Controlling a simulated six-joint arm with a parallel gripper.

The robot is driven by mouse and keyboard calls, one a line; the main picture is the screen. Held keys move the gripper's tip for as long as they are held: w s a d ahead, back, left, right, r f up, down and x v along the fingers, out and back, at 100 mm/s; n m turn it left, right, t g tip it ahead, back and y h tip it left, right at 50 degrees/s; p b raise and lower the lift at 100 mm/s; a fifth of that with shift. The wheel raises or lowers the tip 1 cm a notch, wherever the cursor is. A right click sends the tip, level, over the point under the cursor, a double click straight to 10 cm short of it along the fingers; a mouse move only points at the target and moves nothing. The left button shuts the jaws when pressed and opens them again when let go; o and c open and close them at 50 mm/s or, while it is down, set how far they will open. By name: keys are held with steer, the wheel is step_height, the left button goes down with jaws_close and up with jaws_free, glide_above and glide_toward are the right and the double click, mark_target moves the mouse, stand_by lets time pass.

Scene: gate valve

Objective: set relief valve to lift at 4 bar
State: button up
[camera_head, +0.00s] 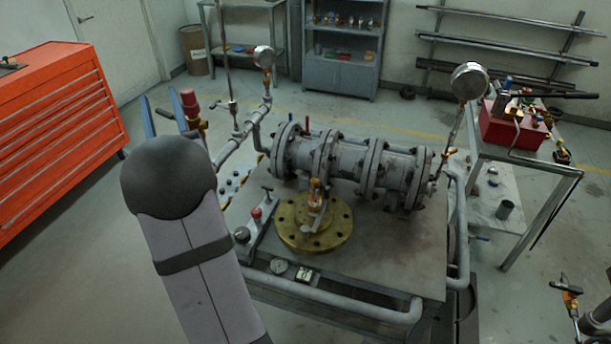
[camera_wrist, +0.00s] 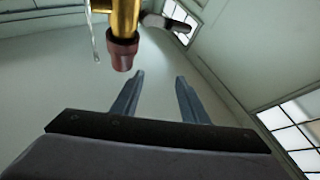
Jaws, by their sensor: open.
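The relief valve appears to be the brass fitting with a dark red cap (camera_head: 190,103) at the left end of the pipework. In the wrist view the cap (camera_wrist: 123,51) hangs at top, slightly left of centre, below a brass body (camera_wrist: 124,16) with a dark lever. My gripper (camera_head: 160,96) is open beside the cap, to its left in the head view. In the wrist view its two fingers (camera_wrist: 160,76) are apart and empty, and the cap is beyond their tips, not between them. Pressure gauges stand on the pipework, one at left (camera_head: 264,56), one at right (camera_head: 469,82); their readings are too small to tell.
The flanged pipe assembly (camera_head: 345,160) lies across the bench (camera_head: 380,262). A brass flange (camera_head: 315,235) and small parts rest in front. A pipe rail (camera_head: 340,305) runs along the front edge. A red toolbox (camera_head: 515,130) stands at right, a red cabinet (camera_head: 60,130) at left.

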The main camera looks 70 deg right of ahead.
steer(key=s+d+r+m+g+h, duration=0.1)
steer(key=s+d+r+h, duration=0.15)
steer(key=s, duration=0.25)
steer(key=m+g+b, duration=1)
steer(key=m+g, duration=0.3)
steer(key=g, duration=0.8)
glide_above(312, 185)
steer(key=w+a, duration=0.1)
steer(key=w, duration=0.4)
step_height(312, 185, down, 23)
steer(key=s+f+y, duration=0.1)
steer(key=f, duration=0.1)
steer(key=s+f+m+g+y, duration=0.1)
steer(key=f, duration=0.2)
steer(key=s+f+g+y+b, duration=0.1)
steer(key=s+f+y, duration=0.1)
steer(key=shift+a+f+m, duration=0.2)
steer(key=shift+a+m, duration=0.15)
steer(key=shift+m, duration=0.05)
steer(key=shift+s+d+r, duration=0.15)
steer(key=shift+s+d, duration=0.1)
steer(key=shift+d, duration=0.1)
steer(key=p+x, duration=0.1)
steer(key=x, duration=0.5)
steer(key=shift+d+p, duration=0.15)
steer(key=shift+p, duration=0.15)
steer(key=shift+s, duration=0.1)
